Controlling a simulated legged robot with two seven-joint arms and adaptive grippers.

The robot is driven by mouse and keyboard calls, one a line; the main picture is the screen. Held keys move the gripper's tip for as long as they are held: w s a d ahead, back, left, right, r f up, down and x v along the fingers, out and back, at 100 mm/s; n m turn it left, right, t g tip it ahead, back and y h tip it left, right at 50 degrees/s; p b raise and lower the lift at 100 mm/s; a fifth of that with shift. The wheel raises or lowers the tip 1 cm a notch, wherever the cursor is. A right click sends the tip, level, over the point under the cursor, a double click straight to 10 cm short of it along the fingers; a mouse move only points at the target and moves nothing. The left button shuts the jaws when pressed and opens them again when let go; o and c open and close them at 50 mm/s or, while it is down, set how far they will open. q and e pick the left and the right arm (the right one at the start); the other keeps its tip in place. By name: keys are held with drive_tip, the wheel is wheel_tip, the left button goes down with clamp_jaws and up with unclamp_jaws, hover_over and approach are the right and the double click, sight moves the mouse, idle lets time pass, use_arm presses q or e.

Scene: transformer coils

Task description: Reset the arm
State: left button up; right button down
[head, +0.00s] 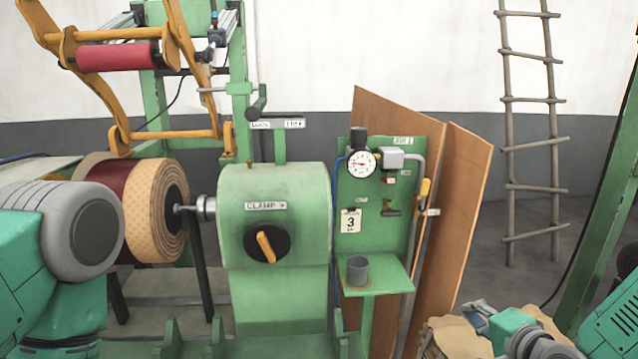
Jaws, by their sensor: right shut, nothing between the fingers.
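A green machine with a "CLAMP" label (275,215) and a black dial with a yellow handle (266,246) stands in the middle. A wound coil (150,210) sits left of it, at its spindle.
A green panel (385,225) with a gauge (361,163) and a small shelf holding a grey cup (357,270) stands right of the machine. Brown boards (463,190) lean behind it. A ladder (530,145) leans on the wall. The floor between boards and ladder looks clear.

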drive_tip(key=s+a+f+n+g, duration=0.1)
drive_tip(key=s+f+n+g, duration=0.5)
drive_tip(key=s+f, duration=0.9)
drive_tip(key=s+d+f+n+g+h, duration=0.15)
drive_tip(key=s+f+n+g, duration=0.25)
drive_tip(key=s, duration=0.7)
drive_tip(key=s+f+n+g+h, duration=0.25)
drive_tip(key=s+f+g, duration=0.2)
drive_tip(key=s, duration=0.65)
use_arm(q)
wheel_tip(320, 180, down, 11)
drive_tip(key=b, duration=1.1)
drive_tip(key=shift+s, duration=0.15)
use_arm(e)
drive_tip(key=w+f+n+t+y, duration=0.1)
drive_tip(key=w+f, duration=0.2)
drive_tip(key=f, duration=0.6)
drive_tip(key=shift+a+f, duration=0.3)
drive_tip(key=shift+a, duration=0.15)
use_arm(q)
drive_tip(key=shift+d, duration=0.25)
use_arm(e)
drive_tip(key=shift+w+d+f+n+t, duration=0.1)
drive_tip(key=shift+d+n+t, duration=0.15)
drive_tip(key=shift+d, duration=0.05)
use_arm(q)
drive_tip(key=shift+a, duration=0.2)
use_arm(e)
drive_tip(key=shift+a, duration=0.2)
